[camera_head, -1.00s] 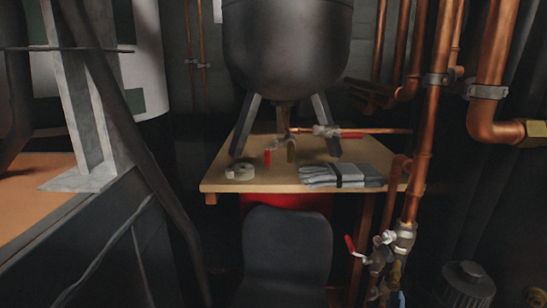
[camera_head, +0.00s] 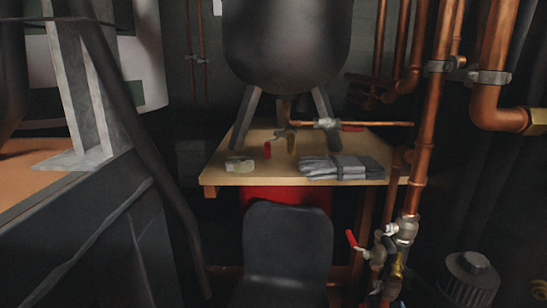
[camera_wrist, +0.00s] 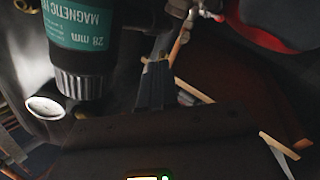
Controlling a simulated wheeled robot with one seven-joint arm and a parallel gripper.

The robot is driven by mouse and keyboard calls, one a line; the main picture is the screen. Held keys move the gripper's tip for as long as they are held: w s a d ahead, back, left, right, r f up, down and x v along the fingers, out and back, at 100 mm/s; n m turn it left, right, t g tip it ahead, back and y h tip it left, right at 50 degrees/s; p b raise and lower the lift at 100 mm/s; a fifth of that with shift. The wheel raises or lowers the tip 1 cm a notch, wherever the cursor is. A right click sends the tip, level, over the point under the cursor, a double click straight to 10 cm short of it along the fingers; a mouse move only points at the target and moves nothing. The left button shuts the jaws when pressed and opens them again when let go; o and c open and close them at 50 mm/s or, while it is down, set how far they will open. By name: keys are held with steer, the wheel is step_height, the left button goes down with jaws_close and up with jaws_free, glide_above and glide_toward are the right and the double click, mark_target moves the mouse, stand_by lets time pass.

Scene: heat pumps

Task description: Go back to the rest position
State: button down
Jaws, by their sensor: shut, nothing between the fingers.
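My gripper (camera_wrist: 156,68) shows only in the wrist view, as dark narrow fingers above a dark body. The fingers are close together, shut and empty. A black and teal cylinder (camera_wrist: 82,40) with a label reading "MAGNETIC" and "28 mm", upside down in the picture, is to their left. They look apart from it. My gripper does not show in the head view.
A wooden table (camera_head: 225,191) bears grey gloves (camera_head: 335,168), a tape roll (camera_head: 239,164) and a small red object (camera_head: 267,150) below a dark tank (camera_head: 288,45). A dark chair (camera_head: 286,250) stands in front. Copper pipes (camera_head: 428,120) rise at the right.

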steer(key=shift+v, duration=0.95)
steer(key=s+f+n+g+y, duration=0.15)
steer(key=s+f+y, duration=0.3)
steer(key=s, duration=0.45)
steer(key=s+f+n+g+y, duration=0.1)
steer(key=s+f+n+y, duration=0.3)
steer(key=s, duration=0.6)
steer(key=s+r+m+t, duration=0.1)
steer(key=s+r+m, duration=0.1)
steer(key=s+r, duration=0.4)
steer(key=s+r+m, duration=0.3)
steer(key=s+r, duration=0.2)
steer(key=s, duration=0.7)
steer(key=shift+r+t, duration=0.35)
